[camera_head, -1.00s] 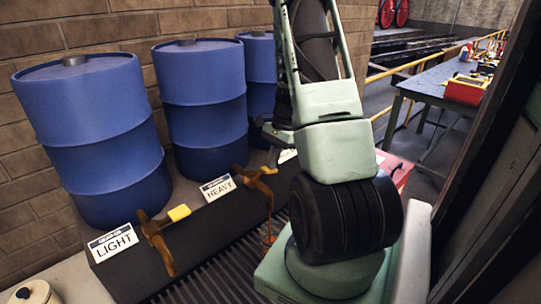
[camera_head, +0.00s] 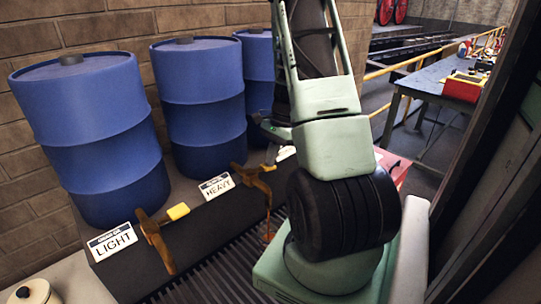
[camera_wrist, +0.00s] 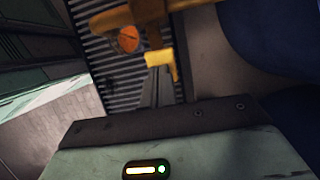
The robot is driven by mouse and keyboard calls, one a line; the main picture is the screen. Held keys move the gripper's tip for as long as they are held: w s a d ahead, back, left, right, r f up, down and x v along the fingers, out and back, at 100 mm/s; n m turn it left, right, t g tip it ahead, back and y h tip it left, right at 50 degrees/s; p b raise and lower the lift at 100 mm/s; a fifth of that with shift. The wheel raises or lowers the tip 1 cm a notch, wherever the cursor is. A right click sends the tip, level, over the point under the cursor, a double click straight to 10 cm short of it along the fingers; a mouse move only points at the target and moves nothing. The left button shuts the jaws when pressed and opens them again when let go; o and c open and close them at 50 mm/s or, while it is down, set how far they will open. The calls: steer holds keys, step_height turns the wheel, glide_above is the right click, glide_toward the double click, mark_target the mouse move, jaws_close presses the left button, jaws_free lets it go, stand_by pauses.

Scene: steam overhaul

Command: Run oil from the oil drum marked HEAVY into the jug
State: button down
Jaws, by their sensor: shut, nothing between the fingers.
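The blue HEAVY drum (camera_head: 203,100) stands in the middle of the row, behind its white HEAVY label (camera_head: 217,187). Its brass tap (camera_head: 252,178) has a yellow handle, which shows in the wrist view (camera_wrist: 160,65). My gripper (camera_wrist: 156,78) is shut and empty, its fingertips close to the handle; I cannot tell whether they touch it. In the head view my arm hides the fingers. Something amber (camera_head: 268,237) shows low under the tap, and a round orange patch (camera_wrist: 129,39) shows in the wrist view. I cannot make out the jug's body.
The blue LIGHT drum (camera_head: 90,135) stands at left; its tap (camera_head: 155,235) has a yellow handle. A third blue drum (camera_head: 259,75) is partly hidden by my arm. A ribbed grate (camera_head: 225,272) lies below the taps. A lidded pot (camera_head: 33,293) sits front left. A blue workbench (camera_head: 425,82) stands right.

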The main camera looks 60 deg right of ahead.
steer(key=shift+a+r+p, duration=0.1)
steer(key=shift+r+p, duration=0.25)
steer(key=shift+r, duration=0.45)
steer(key=w+a+r+v, duration=0.1)
steer(key=a+v, duration=0.1)
steer(key=v, duration=1.1)
steer(key=shift+a+p, duration=0.3)
steer(key=shift+a, duration=0.05)
steer(key=shift+r, duration=0.1)
